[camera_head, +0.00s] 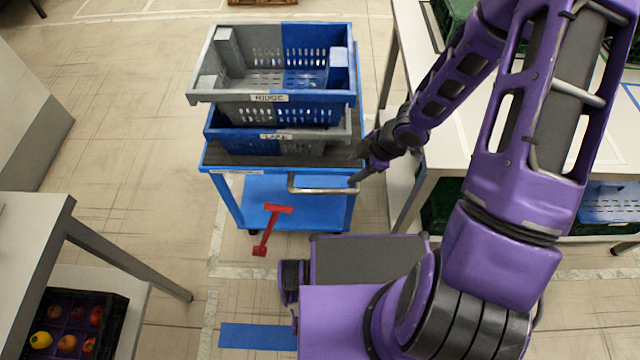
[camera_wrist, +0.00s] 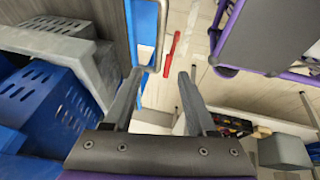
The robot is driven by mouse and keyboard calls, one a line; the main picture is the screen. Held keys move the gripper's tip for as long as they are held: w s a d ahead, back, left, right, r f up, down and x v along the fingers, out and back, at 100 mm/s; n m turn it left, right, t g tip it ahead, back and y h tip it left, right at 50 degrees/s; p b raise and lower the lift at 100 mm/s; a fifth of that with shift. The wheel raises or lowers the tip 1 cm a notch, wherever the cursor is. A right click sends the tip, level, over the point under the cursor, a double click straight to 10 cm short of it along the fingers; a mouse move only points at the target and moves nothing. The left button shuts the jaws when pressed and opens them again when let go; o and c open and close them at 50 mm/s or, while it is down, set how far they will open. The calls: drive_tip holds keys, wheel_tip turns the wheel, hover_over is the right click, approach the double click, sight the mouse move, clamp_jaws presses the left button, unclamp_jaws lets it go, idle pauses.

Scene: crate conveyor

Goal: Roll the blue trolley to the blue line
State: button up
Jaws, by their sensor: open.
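The blue trolley (camera_head: 215,168) stands left of my arm with two stacked crates on its top deck. A silver U-shaped handle (camera_head: 322,190) sticks out from its near side; it also shows in the wrist view (camera_wrist: 160,38). My gripper (camera_head: 358,178) is at the right end of the handle. In the wrist view my open fingers (camera_wrist: 160,75) point toward the handle, its bar near the gap; I cannot tell whether they touch. A red T-shaped lever (camera_head: 267,230) shows at the trolley's near side. The blue line (camera_head: 258,337) lies on the floor nearer me, partly hidden by my base.
The upper crate (camera_head: 270,97) is grey and blue; the lower crate (camera_head: 230,134) is mostly blue. A white table (camera_head: 455,150) stands close right of the trolley. Another table (camera_head: 30,235) with a fruit crate (camera_head: 112,305) is at lower left. Floor left of the trolley is clear.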

sight(325, 190)
drive_tip(key=b+x, duration=0.8)
drive_tip(key=x, duration=0.9)
drive_tip(key=shift+w+b, duration=0.1)
drive_tip(key=shift+b, duration=0.3)
clamp_jaws()
idle(0.5)
